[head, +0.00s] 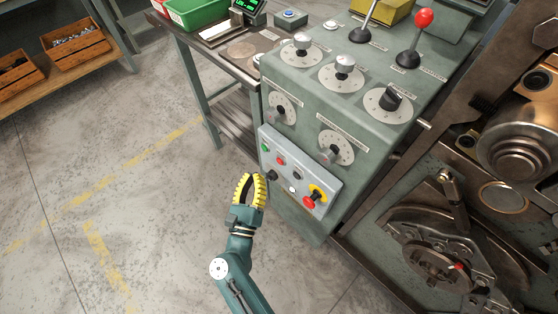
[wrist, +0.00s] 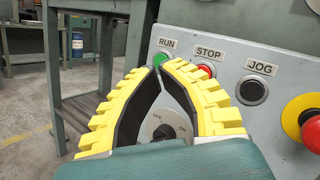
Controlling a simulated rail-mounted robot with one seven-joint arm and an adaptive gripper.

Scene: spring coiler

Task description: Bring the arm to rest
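My gripper (head: 254,175) has yellow ribbed fingers with dark inner pads. In the wrist view, the fingertips (wrist: 159,68) come together in front of the control panel, with an oval gap lower between the fingers. Nothing is held. Through that gap a dark selector knob (wrist: 165,131) shows on the panel, behind the fingers. In the head view my gripper is just left of the grey control box (head: 318,178), over the floor. My teal arm reaches up from the bottom edge. Whether the fingertips touch the panel is hard to tell.
The panel carries a green RUN button (wrist: 159,59), red STOP button (wrist: 206,70), black JOG button (wrist: 253,91) and red emergency stop (head: 309,203). Dials and levers top the machine (head: 372,60). A workbench (head: 235,68) stands behind left. Floor to the left is clear.

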